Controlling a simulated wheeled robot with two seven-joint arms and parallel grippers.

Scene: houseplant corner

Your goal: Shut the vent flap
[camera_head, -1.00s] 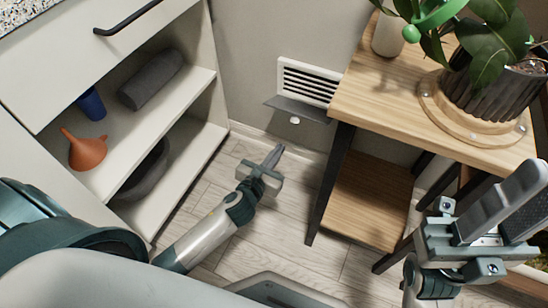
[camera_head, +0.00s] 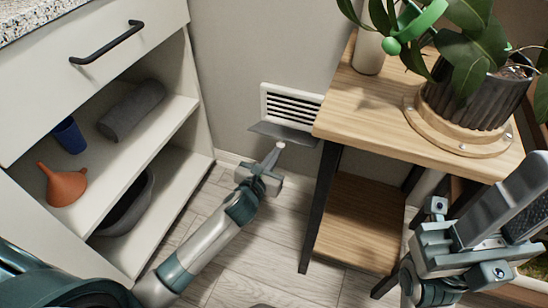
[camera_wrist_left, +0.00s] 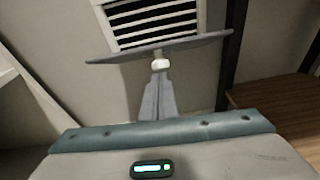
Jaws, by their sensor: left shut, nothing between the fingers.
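The vent (camera_head: 291,106) is a white slatted grille low on the wall, with dark openings between its slats. Its grey flap (camera_head: 298,134) hangs open, sticking out from the bottom of the grille. A small white knob (camera_wrist_left: 161,65) shows at the flap's front edge in the left wrist view. My left gripper (camera_head: 274,156) is shut and empty, its fingertips right at the knob, just below the flap; I cannot tell whether they touch. My right gripper (camera_head: 492,220) is at the right, over the area by the wooden stand; its fingers' gap is not clear.
A wooden stand (camera_head: 375,112) with a lower shelf stands close to the right of the vent, carrying a potted plant (camera_head: 474,92) and a white vase (camera_head: 369,53). An open cabinet (camera_head: 170,130) with an orange funnel (camera_head: 65,185) stands at the left. Floor between them is free.

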